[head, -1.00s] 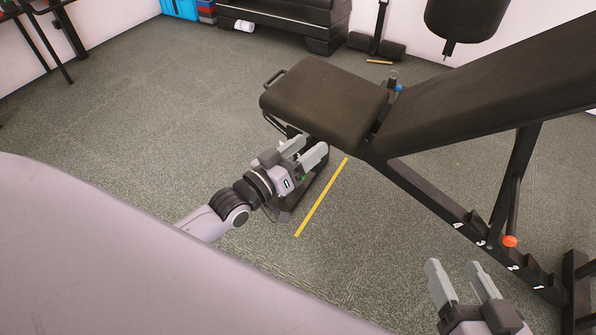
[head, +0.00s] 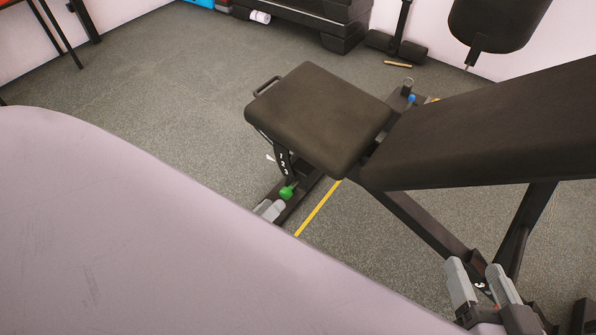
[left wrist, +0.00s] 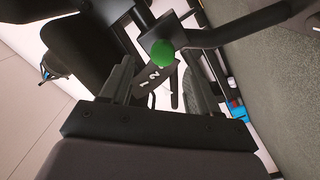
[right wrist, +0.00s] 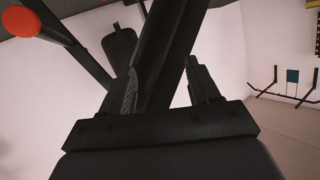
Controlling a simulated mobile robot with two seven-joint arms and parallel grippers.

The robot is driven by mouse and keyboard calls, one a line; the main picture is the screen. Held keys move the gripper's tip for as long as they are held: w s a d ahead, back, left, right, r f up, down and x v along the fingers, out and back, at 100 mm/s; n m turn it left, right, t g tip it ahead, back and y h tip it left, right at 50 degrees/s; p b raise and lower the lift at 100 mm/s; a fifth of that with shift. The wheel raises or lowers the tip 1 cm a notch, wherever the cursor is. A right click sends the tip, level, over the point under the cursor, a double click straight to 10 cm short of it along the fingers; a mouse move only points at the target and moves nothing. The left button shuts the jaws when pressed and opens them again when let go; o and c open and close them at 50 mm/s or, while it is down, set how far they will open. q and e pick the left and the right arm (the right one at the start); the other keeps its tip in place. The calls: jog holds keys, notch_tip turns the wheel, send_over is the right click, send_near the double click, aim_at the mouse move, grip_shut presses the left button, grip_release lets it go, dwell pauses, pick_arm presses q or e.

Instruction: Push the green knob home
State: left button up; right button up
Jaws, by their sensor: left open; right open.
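The green knob (head: 287,192) is on the bench's front post, low under the seat pad, beside a curved plate with white numbers (head: 283,162). My left gripper (head: 270,209) is just in front of the knob, open and empty; most of it is hidden behind my own body. In the left wrist view the knob (left wrist: 163,52) shows beyond the fingers, roughly midway between them, with a gap. I cannot tell how far in the knob sits. My right gripper (head: 475,274) is open by the bench's rear frame; its fingers show apart in the right wrist view (right wrist: 160,85).
The bench's seat pad (head: 320,115) overhangs the post, and its backrest (head: 490,125) slopes up to the right. An orange-red knob (right wrist: 22,22) shows close in the right wrist view. A yellow floor line (head: 318,208) runs beside the bench. The floor at left is clear.

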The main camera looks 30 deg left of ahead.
aim_at(283, 196)
pick_arm(q)
jog(key=shift+w+f, duration=0.1)
jog(key=shift+f, duration=0.15)
jog(key=w, duration=0.1)
jog(key=w+b, duration=0.1)
jog(key=w, duration=0.1)
jog(key=w+b, duration=0.1)
jog(key=w, duration=0.1)
jog(key=shift+w+d, duration=0.25)
jog(key=shift+d, duration=0.1)
jog(key=shift+w, duration=0.5)
pick_arm(e)
jog(key=shift+s+d+n+t, duration=0.4)
jog(key=shift+s+d, duration=0.05)
jog(key=shift+d, duration=0.05)
